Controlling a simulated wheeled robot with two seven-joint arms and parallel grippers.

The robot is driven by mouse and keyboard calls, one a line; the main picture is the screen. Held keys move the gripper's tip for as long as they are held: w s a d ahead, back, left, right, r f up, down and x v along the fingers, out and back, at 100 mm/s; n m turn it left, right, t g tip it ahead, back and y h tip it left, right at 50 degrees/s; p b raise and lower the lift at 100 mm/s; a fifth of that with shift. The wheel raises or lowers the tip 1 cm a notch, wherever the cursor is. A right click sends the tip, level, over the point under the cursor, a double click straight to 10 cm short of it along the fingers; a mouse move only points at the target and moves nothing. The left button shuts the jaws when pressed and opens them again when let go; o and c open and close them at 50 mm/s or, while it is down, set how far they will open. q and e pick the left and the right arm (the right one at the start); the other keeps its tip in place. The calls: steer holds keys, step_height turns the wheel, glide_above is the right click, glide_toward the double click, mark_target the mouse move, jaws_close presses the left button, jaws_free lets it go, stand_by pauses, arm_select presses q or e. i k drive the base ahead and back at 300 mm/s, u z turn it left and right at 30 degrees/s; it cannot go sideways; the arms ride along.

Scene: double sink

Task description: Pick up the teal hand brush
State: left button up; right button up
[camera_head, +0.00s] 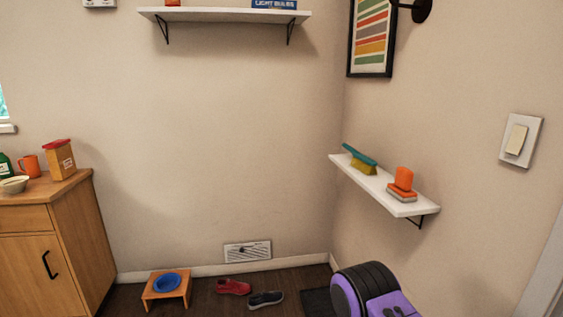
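The teal hand brush (360,155) lies on a small white wall shelf (385,187) on the right wall. Its teal handle points up and to the left, and yellow bristles are under its right part. An orange scrub brush (403,181) with a grey base stands on the same shelf, nearer to me and to the right, apart from the teal brush. Neither of my grippers shows in the head view.
A wooden cabinet (45,235) is at the left. A small stool with a blue bowl (167,282), a red shoe (233,286) and a dark shoe (265,299) are by the back wall.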

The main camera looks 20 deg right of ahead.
mark_target(357, 154)
steer(key=u, duration=0.4)
steer(key=i, duration=1.35)
steer(key=z, duration=1.7)
steer(key=i, duration=0.75)
steer(key=z, duration=0.95)
